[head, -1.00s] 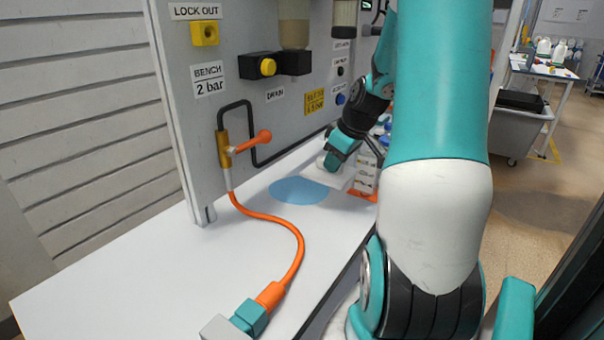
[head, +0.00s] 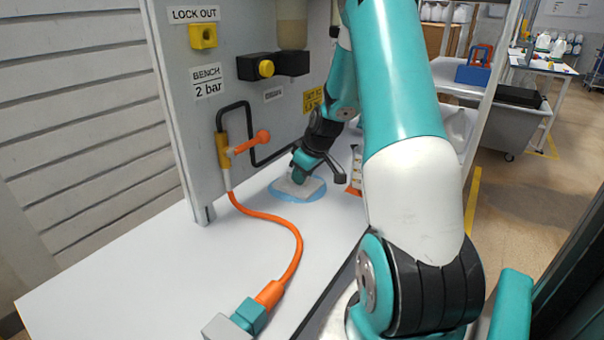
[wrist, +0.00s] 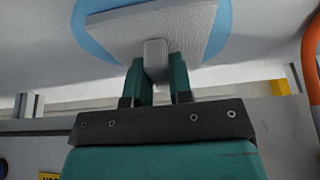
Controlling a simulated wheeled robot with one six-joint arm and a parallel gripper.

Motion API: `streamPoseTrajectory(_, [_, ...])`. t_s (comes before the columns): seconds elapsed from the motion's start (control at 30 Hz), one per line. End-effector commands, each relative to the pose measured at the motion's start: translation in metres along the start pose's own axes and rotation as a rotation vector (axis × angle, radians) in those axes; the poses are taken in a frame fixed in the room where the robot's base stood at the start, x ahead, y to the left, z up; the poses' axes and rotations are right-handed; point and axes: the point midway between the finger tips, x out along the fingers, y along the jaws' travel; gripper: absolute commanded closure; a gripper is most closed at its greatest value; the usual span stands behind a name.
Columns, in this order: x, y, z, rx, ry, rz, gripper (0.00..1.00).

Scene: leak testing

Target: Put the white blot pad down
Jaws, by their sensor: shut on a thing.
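The white blot pad (head: 312,187) is a flat square, seen over the blue round patch (head: 318,199) on the white bench. In the wrist view, the pad (wrist: 190,28) shows a textured face with a small light grip block (wrist: 155,58) on it. My gripper (head: 298,178) is shut on that block; the fingers (wrist: 160,85) show on both sides of it. The blue patch (wrist: 92,22) shows around the pad's edges. I cannot tell whether the pad touches the patch. My gripper hides part of the pad in the head view.
The grey panel with the brass valve and orange lever (head: 262,137) stands behind the bench. An orange hose (head: 297,250) runs forward to a teal and grey connector (head: 250,314). An orange and white item (head: 355,172) stands right of my gripper. The bench's front left is clear.

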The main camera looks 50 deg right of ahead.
Motion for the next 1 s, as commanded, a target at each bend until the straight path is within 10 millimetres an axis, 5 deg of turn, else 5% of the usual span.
streamPoseTrajectory(0.33, [0.004, 0.0, 0.001, 0.0, 0.0, 0.001, 1.0])
streamPoseTrajectory(0.37, [0.003, 0.0, 0.001, 0.0, 0.001, 0.001, 0.73])
streamPoseTrajectory(0.47, [0.002, 0.0, 0.001, 0.0, 0.001, 0.001, 0.54])
streamPoseTrajectory(0.8, [-0.004, 0.001, -0.001, 0.0, 0.002, 0.002, 0.54])
streamPoseTrajectory(1.0, [-0.039, 0.001, -0.001, 0.0, 0.005, 0.006, 0.54])
